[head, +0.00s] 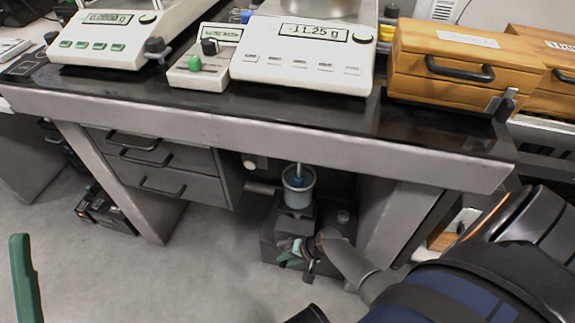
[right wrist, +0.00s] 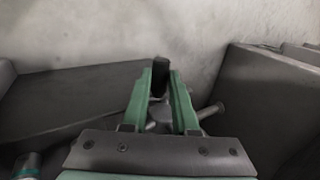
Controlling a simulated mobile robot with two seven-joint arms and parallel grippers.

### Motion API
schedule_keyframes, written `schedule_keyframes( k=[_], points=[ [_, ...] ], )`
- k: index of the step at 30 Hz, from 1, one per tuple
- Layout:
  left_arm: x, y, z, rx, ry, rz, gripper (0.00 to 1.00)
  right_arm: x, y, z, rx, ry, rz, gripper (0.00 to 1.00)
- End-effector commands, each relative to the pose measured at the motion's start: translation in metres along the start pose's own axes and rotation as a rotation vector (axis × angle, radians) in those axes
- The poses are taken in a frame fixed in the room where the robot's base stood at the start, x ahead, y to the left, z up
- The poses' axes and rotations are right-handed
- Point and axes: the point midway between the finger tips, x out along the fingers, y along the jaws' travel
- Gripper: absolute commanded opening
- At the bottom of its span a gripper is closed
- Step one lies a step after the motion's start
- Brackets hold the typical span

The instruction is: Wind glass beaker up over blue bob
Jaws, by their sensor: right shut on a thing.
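The glass beaker (head: 299,201) stands upright on a dark jack platform (head: 292,223) under the middle table. The blue bob (head: 298,181) hangs on a thin rod and shows within the beaker's rim. I cannot tell how deep it sits. My right gripper (head: 291,252) is in front of the jack, below the beaker. Its green fingers are shut on a dark crank knob, which shows between the fingertips in the right wrist view (right wrist: 160,73). One green finger of my left gripper (head: 23,280) shows at the lower left; its other finger is out of view.
The balance (head: 300,58) above reads about -11.25 g. A second balance (head: 105,40) and a small box with a green knob (head: 196,66) stand left of it. Wooden cases (head: 450,65) are at right. Drawers (head: 150,165) and table legs flank the jack; the floor in front is clear.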

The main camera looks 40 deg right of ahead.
Motion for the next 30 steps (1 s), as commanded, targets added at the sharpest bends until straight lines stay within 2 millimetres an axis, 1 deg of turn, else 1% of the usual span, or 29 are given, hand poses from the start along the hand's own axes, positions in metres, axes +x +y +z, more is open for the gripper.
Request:
schedule_keyframes(
  k=[4, 5, 12, 19, 22, 26, 30],
  points=[
    [0.000, 0.000, 0.000, 0.000, 0.000, 0.000, 0.50, 0.000, -0.001, 0.001, -0.002, -0.003, 0.000, 0.00],
    [0.000, 0.000, 0.000, 0.000, 0.000, 0.000, 0.50, 0.000, -0.001, 0.001, -0.001, -0.003, 0.000, 0.30],
    [0.000, 0.000, 0.000, 0.000, 0.001, 0.000, 0.50, 0.000, -0.001, 0.001, -0.001, -0.002, 0.001, 0.57],
    [0.001, 0.000, -0.001, 0.000, 0.001, 0.000, 0.50, 0.000, -0.001, 0.001, 0.000, -0.001, 0.001, 0.57],
    [0.003, -0.001, -0.003, 0.001, 0.002, 0.000, 0.50, -0.005, -0.001, 0.001, 0.000, -0.001, 0.002, 0.57],
    [0.012, -0.005, -0.013, 0.010, 0.005, 0.003, 0.50, -0.022, -0.002, 0.000, 0.000, 0.000, 0.002, 0.57],
    [0.026, -0.012, -0.028, 0.036, 0.017, 0.004, 0.50, -0.051, -0.003, 0.001, 0.000, -0.001, 0.002, 0.57]
  ],
)
